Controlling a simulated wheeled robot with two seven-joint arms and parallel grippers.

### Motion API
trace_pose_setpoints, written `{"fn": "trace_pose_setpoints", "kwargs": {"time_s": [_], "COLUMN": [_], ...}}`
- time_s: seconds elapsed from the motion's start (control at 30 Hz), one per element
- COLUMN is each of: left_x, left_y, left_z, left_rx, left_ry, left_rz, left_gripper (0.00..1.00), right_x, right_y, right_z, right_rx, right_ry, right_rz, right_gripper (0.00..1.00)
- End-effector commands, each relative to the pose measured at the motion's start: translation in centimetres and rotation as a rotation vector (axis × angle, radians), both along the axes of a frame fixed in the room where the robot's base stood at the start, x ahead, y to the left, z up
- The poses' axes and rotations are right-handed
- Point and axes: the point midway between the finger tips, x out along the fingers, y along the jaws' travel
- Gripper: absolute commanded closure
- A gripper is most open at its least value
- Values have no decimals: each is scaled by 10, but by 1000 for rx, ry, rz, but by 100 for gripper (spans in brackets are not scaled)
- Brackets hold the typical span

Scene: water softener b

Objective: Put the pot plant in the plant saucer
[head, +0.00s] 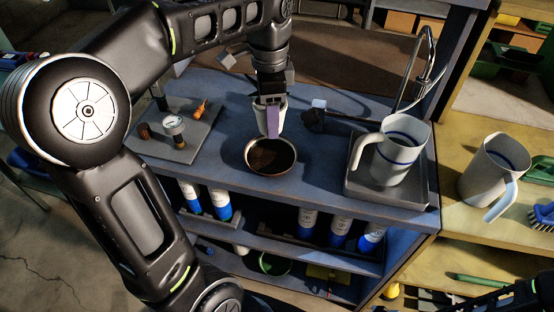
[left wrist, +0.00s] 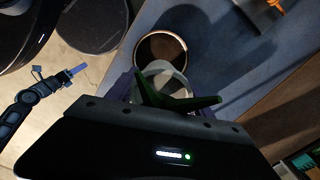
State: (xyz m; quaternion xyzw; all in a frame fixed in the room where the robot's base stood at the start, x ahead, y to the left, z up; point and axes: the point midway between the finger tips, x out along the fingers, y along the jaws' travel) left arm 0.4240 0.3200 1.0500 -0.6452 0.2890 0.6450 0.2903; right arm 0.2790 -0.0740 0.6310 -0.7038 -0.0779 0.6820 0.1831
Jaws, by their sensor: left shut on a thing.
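My left gripper (head: 271,108) is shut on the pot plant, a white pot (head: 284,112) partly hidden behind a purple finger in the head view. In the left wrist view the pot plant (left wrist: 178,101) shows dark green leaves over a pale pot. The plant saucer (head: 270,157) is a round dish with a dark brown inside, on the blue bench near its front edge. The pot is just behind and above the saucer in the head view. The saucer also shows beyond the pot in the left wrist view (left wrist: 161,50). My right gripper (left wrist: 72,74) shows small, its jaw opening unclear.
A grey tray (head: 417,192) with a white jug (head: 399,150) stands right of the saucer, near a tap (head: 424,68). A grey plate (head: 180,143) with a gauge and small fittings lies left. Blue-and-white cartridges (head: 220,203) stand on the shelf below.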

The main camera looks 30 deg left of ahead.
Motion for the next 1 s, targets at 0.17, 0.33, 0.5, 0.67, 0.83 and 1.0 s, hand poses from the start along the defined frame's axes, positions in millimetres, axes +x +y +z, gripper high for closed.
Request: {"fn": "trace_pose_setpoints", "kwargs": {"time_s": [0.17, 0.33, 0.5, 0.67, 0.83, 1.0], "left_x": [0, -1, -1, 0, 0, 0], "left_y": [0, 0, 0, 0, 0, 0], "left_z": [0, -10, -40, -61, -63, -64], "left_rx": [0, 0, 0, 0, 1, 1], "left_ry": [0, 3, 6, 1, -1, 1], "left_rz": [1, 1, 2, 2, 2, 2], "left_gripper": [92, 92, 92, 92, 92, 92], "right_x": [0, 0, 0, 0, 0, 0], "right_y": [0, 0, 0, 0, 0, 0], "right_z": [0, 0, 2, 3, 3, 3], "right_rx": [0, 0, 0, 0, 0, -1], "right_ry": [0, 0, 0, 1, 1, 1], "right_rz": [0, 0, -1, -1, -1, -1], "right_gripper": [64, 64, 64, 64, 64, 64]}}
